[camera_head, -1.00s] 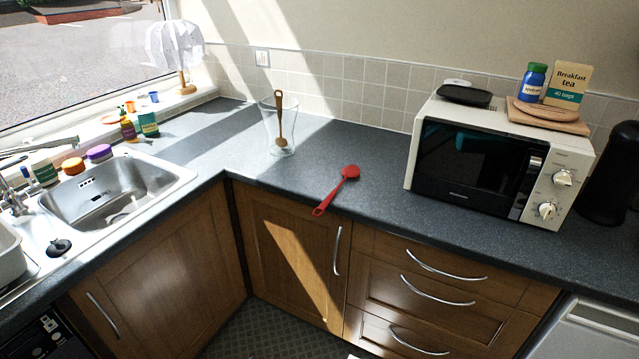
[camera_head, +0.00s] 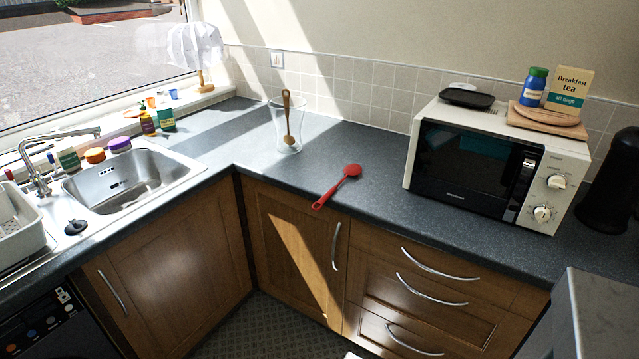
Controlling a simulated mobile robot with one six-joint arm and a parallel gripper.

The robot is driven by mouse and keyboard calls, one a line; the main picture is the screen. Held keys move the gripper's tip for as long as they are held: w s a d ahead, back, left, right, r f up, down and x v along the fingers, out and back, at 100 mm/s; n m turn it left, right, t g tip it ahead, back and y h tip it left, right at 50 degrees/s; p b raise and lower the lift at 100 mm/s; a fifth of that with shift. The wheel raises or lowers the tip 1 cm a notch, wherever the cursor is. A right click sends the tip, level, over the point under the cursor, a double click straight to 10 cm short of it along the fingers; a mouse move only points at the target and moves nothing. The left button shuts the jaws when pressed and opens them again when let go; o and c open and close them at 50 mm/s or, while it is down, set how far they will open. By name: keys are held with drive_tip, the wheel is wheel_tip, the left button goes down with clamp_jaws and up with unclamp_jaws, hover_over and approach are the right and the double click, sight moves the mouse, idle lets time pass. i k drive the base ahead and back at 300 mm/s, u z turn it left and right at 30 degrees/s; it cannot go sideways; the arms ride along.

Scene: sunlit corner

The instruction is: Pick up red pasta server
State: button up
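The red pasta server (camera_head: 338,186) lies on the dark countertop (camera_head: 290,180) near its front edge. Its round head points to the back right, and its handle end reaches the front edge above the cupboard door. It lies between the clear container and the microwave, touching neither. My gripper is not clearly visible in the head view.
A clear container (camera_head: 275,128) with a wooden utensil (camera_head: 288,118) stands behind and left of the server. A white microwave (camera_head: 497,165) stands to the right. The sink (camera_head: 130,180) is at left. The counter around the server is clear.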

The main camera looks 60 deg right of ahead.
sight(354, 169)
drive_tip(key=z, duration=0.35)
drive_tip(key=k, duration=0.15)
drive_tip(key=u, duration=2.05)
drive_tip(key=k, duration=0.65)
drive_tip(key=z, duration=0.7)
